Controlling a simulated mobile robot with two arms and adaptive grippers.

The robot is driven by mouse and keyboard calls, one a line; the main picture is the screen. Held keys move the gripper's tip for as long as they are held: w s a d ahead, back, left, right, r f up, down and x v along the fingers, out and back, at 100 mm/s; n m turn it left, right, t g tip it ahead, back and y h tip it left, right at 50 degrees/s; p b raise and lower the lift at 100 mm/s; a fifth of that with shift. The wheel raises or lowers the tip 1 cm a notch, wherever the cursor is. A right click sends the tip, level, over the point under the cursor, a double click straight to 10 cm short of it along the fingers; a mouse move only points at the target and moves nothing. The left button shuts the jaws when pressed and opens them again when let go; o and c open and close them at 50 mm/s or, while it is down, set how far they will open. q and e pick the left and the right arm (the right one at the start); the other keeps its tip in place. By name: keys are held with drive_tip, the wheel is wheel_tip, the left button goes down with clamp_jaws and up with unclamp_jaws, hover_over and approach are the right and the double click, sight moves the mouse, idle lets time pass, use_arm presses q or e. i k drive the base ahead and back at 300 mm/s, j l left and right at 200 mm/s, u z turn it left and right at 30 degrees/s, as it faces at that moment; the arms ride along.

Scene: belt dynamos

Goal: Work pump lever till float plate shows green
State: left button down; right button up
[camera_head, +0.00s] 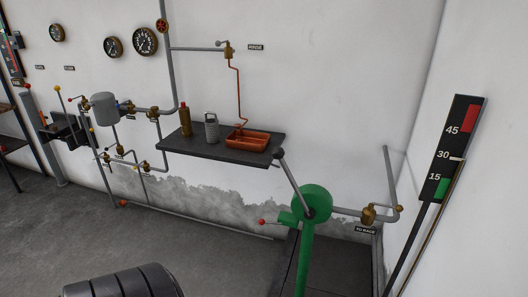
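The green pump (313,203) stands at the lower right on a green post. Its grey lever (293,183) slants up and left from the pump's hub to a dark knob (279,153). The knob appears near the shelf's right front corner; I cannot tell whether they touch. The float plate (452,150) is a tall black board at the right, with a red band at the top, marks 45, 30 and 15, and a green band near the bottom. A small pale pointer (456,158) sits close to the 30 mark, above the green band. Neither gripper shows.
A dark wall shelf (200,145) holds an orange tray (248,140), a grey canister (211,127) and a brown bottle (185,122). Pipes and valves line the left wall. A small red-knobbed handle (263,221) is left of the pump. Grey floor (190,240) is open in front.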

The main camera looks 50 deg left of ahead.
sight(278, 153)
drive_tip(key=u, duration=1.4)
